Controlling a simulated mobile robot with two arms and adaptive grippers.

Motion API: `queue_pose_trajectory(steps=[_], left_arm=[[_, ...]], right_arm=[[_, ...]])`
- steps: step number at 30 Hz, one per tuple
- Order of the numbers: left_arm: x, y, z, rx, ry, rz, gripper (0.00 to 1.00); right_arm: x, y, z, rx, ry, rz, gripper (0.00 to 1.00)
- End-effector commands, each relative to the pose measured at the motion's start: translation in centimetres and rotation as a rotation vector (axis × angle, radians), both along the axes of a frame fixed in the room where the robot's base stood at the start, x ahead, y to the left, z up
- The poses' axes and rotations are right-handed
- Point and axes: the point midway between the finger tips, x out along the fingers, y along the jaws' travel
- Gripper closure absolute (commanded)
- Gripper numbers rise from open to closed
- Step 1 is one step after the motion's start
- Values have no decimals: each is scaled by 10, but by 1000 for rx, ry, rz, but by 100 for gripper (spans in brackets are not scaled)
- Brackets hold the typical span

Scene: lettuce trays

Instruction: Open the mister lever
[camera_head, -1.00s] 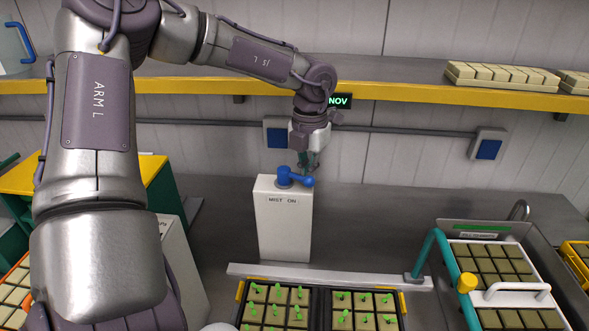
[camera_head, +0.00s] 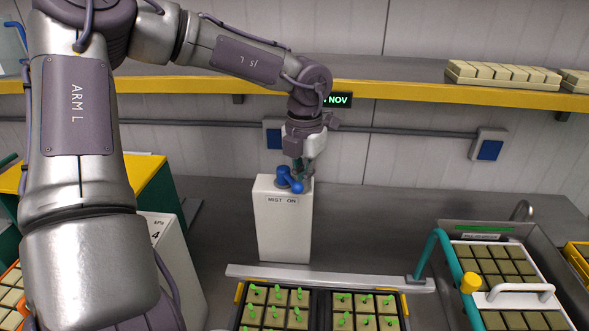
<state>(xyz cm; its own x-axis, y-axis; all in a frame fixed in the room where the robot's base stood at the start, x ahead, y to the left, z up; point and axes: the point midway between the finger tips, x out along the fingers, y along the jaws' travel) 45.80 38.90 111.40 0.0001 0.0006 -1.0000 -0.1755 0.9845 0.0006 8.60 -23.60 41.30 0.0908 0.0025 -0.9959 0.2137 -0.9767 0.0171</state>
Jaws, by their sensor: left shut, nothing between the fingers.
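The mister lever (camera_head: 288,178) is a blue handle on top of a white box (camera_head: 283,228) labelled "MIST ON". The lever points toward the front right of the box. My left gripper (camera_head: 303,176) is shut with nothing in it, just behind and to the right of the lever's end. It is close against the lever; I cannot tell whether they touch. The fingertips are partly hidden by the lever. My right gripper is not in view.
A teal pipe (camera_head: 440,262) and a sink with trays (camera_head: 541,265) are at the right. A yellow-edged shelf (camera_head: 420,93) runs above.

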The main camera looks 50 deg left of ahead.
Motion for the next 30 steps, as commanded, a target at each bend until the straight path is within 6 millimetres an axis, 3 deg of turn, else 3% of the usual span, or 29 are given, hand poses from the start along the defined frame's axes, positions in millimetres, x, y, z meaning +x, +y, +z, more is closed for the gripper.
queue_pose_trajectory(steps=[7, 30], left_arm=[[-14, -1, -1, -1, 1, 0, 100], [-24, 2, 4, 0, 0, 1, 100]], right_arm=[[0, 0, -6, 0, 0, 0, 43], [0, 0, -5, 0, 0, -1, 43]])
